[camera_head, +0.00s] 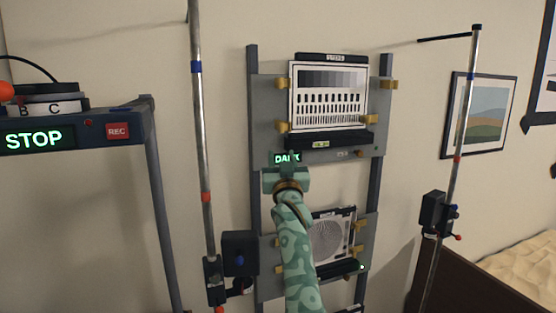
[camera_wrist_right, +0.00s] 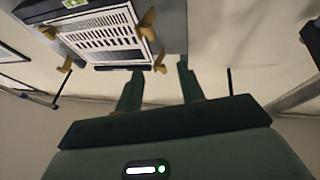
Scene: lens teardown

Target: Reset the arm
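My right arm, pale green with a darker pattern, rises in the middle of the head view. The fingers are hidden in that view. In the right wrist view the two dark green fingers of the right gripper (camera_wrist_right: 160,72) stand apart with nothing between them. The upper chart (camera_head: 329,95) has grey patches and rows of bars; a chart with bars also shows in the wrist view (camera_wrist_right: 103,40). My left gripper is in neither view.
A lower panel holds a round-pattern chart (camera_head: 333,239), partly behind my arm. Upright poles with black clamps stand left (camera_head: 203,150) and right (camera_head: 455,150) of the rack. A bench with a "STOP" display (camera_head: 36,138) is at the left. A picture (camera_head: 480,114) hangs at right.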

